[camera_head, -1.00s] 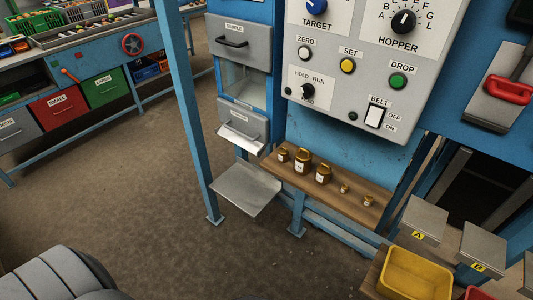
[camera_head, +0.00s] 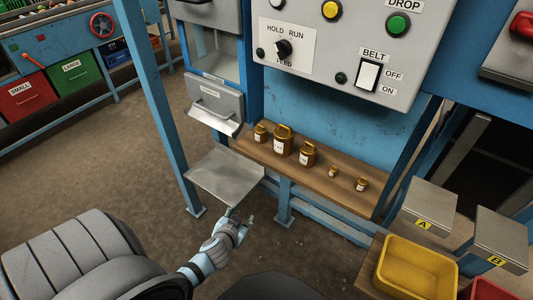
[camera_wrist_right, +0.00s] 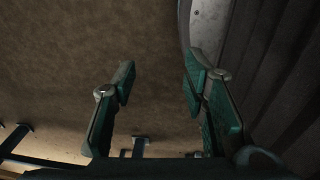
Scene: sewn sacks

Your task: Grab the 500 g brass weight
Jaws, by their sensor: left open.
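Several brass weights of different sizes stand in a row on a wooden shelf (camera_head: 318,180) in the head view. The largest weight (camera_head: 283,142) and a slightly smaller one (camera_head: 307,154) have handles. A medium weight (camera_head: 260,133) stands at the left end, and two small ones (camera_head: 333,172) (camera_head: 361,184) stand to the right. Their white labels are too small to read, so I cannot tell which is 500 g. My left gripper (camera_head: 241,214) is open and empty, below and left of the shelf, apart from the weights. My right gripper (camera_wrist_right: 158,82) is open and empty above bare floor in the wrist view.
A grey metal tray (camera_head: 225,178) juts out left of the shelf, close above the left gripper. A blue post (camera_head: 160,100) stands further left. The control panel (camera_head: 340,50) overhangs behind the shelf. A yellow bin (camera_head: 415,270) and grey platforms are at the right.

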